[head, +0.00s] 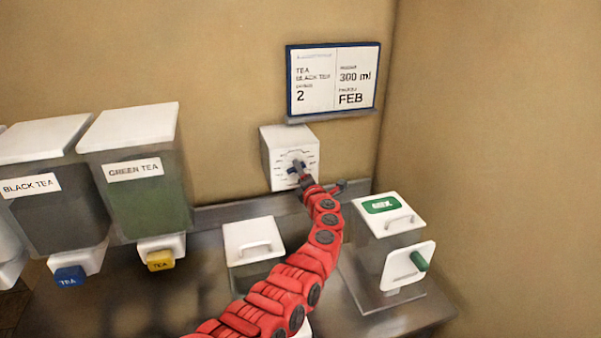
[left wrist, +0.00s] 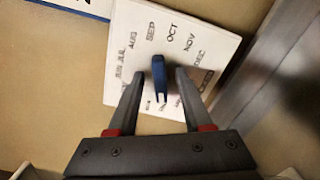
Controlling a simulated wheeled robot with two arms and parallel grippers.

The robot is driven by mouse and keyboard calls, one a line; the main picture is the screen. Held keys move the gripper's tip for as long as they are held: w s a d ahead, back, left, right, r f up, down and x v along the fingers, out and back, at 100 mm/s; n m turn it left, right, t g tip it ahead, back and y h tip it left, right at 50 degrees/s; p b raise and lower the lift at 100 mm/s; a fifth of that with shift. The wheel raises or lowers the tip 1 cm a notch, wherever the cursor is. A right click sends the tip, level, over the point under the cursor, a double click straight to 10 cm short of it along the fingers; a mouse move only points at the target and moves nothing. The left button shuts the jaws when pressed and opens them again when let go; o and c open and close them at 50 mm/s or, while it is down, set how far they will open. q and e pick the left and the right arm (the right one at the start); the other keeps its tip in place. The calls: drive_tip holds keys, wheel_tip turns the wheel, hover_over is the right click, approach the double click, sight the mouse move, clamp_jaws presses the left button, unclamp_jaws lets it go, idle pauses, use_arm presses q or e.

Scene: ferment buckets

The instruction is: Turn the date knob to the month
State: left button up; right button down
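The white dial box (head: 279,148) is fixed to the back wall, with month names around its face. Its blue date knob (left wrist: 158,76) shows in the left wrist view, one end toward the gap between SEP and OCT; I cannot tell which end is the pointer. My left gripper (left wrist: 159,73) is open, with one finger on each side of the knob and a small gap at both sides. In the head view the left gripper (head: 301,174) partly covers the dial. The order card (head: 334,78) above reads black tea, 2, 300 ml, FEB. My right gripper is out of view.
Black tea (head: 58,205) and green tea (head: 148,195) dispensers stand at left. A white-lidded container (head: 252,238) and a container with a green label (head: 391,216) stand on the metal counter (head: 372,325). The side wall is close at right.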

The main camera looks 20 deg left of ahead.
use_arm(q)
drive_tip(key=b+v, duration=0.3)
drive_tip(key=v, duration=1.4)
drive_tip(key=shift+s+b, duration=0.2)
drive_tip(key=shift+b, duration=0.2)
drive_tip(key=shift+d, duration=0.15)
